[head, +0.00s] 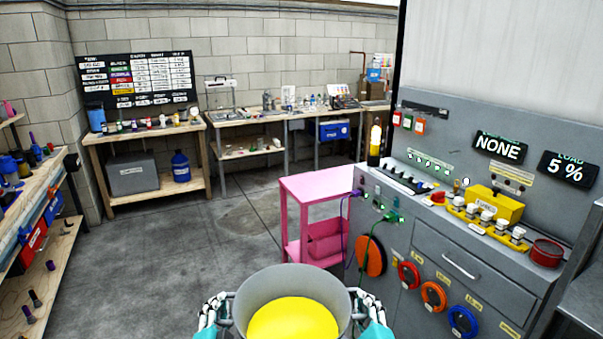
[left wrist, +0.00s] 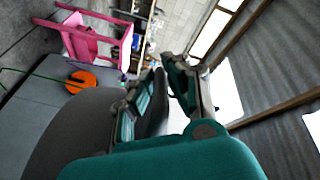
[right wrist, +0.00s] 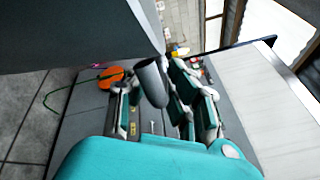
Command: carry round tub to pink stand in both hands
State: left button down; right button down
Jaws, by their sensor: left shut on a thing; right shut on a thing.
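The round tub (head: 291,285) is a grey open tub with yellow inside, at the bottom middle of the head view. My left gripper (head: 215,312) is shut on its left side and my right gripper (head: 368,305) is shut on its right side. In the left wrist view the left gripper (left wrist: 160,90) has the tub's grey wall (left wrist: 75,135) beside and between its fingers. In the right wrist view the right gripper (right wrist: 158,95) grips a grey part of the tub (right wrist: 151,82). The pink stand (head: 318,187) is ahead, slightly right of the tub, with a bare top.
A grey control bench (head: 460,262) with coloured reels and knobs stands close on the right, beside the pink stand. Wooden workbenches (head: 145,133) line the back wall. A shelf (head: 38,262) stands at the left. The floor (head: 190,235) between is clear.

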aim_at(322, 183)
jog(key=i+j, duration=0.15)
jog(key=i, duration=0.3)
jog(key=i+j, duration=0.1)
jog(key=i, duration=0.3)
jog(key=i+j, duration=0.15)
jog(key=i, duration=1.7)
jog(key=i+z, duration=0.2)
jog(key=i, duration=0.4)
jog(key=i+j+z, duration=0.15)
jog(key=i, duration=0.45)
jog(key=j+z, duration=0.1)
jog(key=z, duration=0.3)
